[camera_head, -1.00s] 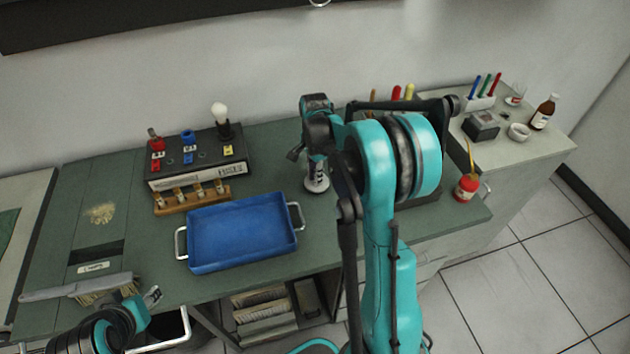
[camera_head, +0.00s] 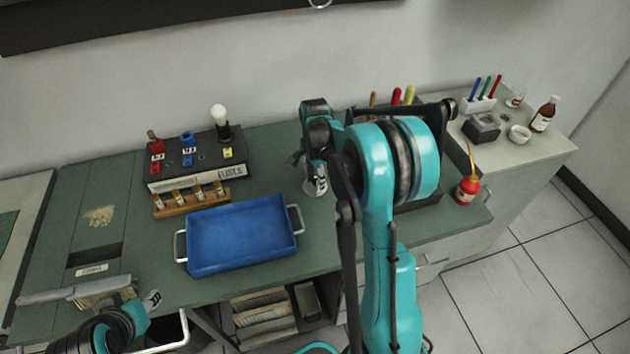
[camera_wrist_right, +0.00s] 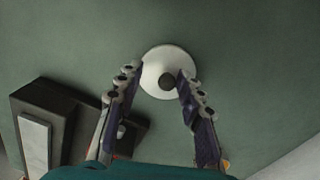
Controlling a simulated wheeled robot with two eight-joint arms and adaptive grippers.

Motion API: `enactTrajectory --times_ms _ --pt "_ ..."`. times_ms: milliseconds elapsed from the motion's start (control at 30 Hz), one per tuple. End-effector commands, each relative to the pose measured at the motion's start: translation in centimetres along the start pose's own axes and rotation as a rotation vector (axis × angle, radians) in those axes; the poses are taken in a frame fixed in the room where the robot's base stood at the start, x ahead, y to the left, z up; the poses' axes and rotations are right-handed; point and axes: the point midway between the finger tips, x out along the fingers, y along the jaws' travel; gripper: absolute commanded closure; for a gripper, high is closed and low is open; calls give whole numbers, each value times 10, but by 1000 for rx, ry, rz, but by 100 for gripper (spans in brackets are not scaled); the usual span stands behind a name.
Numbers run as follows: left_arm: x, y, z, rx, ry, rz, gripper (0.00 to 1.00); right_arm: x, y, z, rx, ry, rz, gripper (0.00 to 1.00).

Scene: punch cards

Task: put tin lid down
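The tin lid is a pale round disc (camera_wrist_right: 168,62) with a dark knob at its middle. In the right wrist view it appears flat against the green bench top. In the head view, part of the lid (camera_head: 314,190) shows below my right gripper (camera_head: 314,174), which hides much of it. In the wrist view my right gripper (camera_wrist_right: 160,76) is open. Its fingers stand apart on either side of the knob, with clear gaps to it, and the right fingertip overlaps the disc. My left gripper (camera_head: 152,300) is at the bench's front left, apart from the lid; its opening is unclear.
A blue tray (camera_head: 242,238) lies left of the lid. A fuse box (camera_head: 200,170) and a wooden rack (camera_head: 190,200) stand behind the tray. A red oil can (camera_head: 467,190) is at the right. A dark block (camera_wrist_right: 45,118) lies left of the gripper in the wrist view.

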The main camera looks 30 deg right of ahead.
Motion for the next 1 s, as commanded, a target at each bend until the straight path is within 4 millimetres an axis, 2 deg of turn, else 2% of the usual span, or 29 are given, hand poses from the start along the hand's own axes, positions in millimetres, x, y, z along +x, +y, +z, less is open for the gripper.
enactTrajectory --times_ms 400,667,833,1000 --pt "-22 0 -16 0 0 0 60 -90 0 0 0 0 0 62" --pt "-27 0 -19 0 0 0 60 -116 2 2 -13 2 -5 62" --pt "-26 0 -19 0 0 0 60 -137 21 26 -179 28 -70 62" --pt "-26 0 -19 0 0 0 60 -163 65 69 -523 104 -195 62"
